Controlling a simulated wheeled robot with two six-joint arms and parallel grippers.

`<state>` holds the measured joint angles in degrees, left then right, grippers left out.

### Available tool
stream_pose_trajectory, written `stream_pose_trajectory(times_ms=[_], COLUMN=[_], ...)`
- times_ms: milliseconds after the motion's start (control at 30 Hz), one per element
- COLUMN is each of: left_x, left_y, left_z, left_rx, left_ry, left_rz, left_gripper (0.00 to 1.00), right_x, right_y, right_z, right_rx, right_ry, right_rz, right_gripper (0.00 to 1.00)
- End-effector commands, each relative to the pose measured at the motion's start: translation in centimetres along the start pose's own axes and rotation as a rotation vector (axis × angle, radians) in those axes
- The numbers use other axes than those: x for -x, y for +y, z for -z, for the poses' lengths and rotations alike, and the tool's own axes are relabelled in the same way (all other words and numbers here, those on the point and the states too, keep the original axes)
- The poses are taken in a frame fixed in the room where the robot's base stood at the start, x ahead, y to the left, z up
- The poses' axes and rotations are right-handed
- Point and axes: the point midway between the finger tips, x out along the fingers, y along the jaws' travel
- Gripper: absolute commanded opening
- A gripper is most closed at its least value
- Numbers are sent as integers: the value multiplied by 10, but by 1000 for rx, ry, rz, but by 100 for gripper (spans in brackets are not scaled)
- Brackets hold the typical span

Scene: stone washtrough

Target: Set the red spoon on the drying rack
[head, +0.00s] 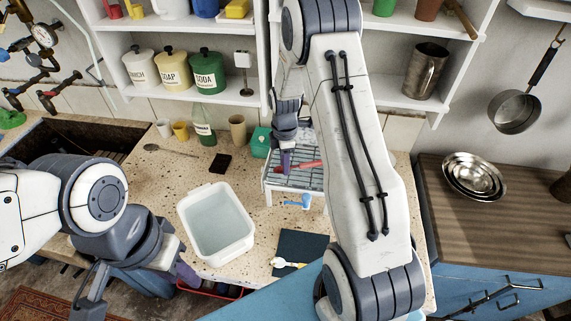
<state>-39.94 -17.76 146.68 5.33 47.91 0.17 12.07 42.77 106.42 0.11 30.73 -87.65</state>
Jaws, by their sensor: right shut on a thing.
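The red spoon (308,164) is at the drying rack (313,183), over its slatted top. I cannot tell whether it touches the slats. My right gripper (286,167) points down over the rack and is shut on the red spoon; my forearm hides part of the rack's right side. My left gripper (187,274) is low at the left, by the counter's front edge, away from the spoon. Its jaws are mostly hidden, so I cannot tell whether they are open.
A white basin of water (244,245) stands left of the rack. A blue utensil (297,202) is at the rack's front. A dark cloth (303,244) with a pale brush (286,263) lies nearer. A green box (260,142) and beige cup (237,130) stand behind and left.

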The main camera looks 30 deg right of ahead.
Motion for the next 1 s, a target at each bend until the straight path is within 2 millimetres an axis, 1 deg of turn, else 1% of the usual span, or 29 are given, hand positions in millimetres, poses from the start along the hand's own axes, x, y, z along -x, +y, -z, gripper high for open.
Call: stream_pose_trajectory(times_ms=[33, 167, 533, 567, 600, 633, 900, 1000], left_x=[7, 9, 5, 6, 6, 6, 6, 10], left_y=[0, 1, 0, 0, 0, 0, 0, 1], left_z=[0, 0, 0, 0, 0, 0, 0, 0], left_rx=[0, -1, -1, -1, -1, -1, -1, -1], left_ry=[0, 0, 0, 0, 0, 0, 0, 0], left_rz=[0, 0, 0, 0, 0, 0, 0, 0], left_gripper=[35, 35, 35, 35, 35, 35, 35, 35], right_x=[-5, -17, -23, -22, -21, -21, -21, -16], right_y=[-1, -1, 0, 0, 0, 0, 0, 0], right_z=[0, 0, 0, 0, 0, 0, 0, 0], right_rx=[0, -1, -1, -1, -1, -1, 0, 0], right_ry=[0, 0, 0, 0, 0, 0, 0, 0], right_rz=[5, 2, 0, 0, 0, 0, 0, -1], right_gripper=[0, 0, 0, 39, 54, 62, 62, 62])
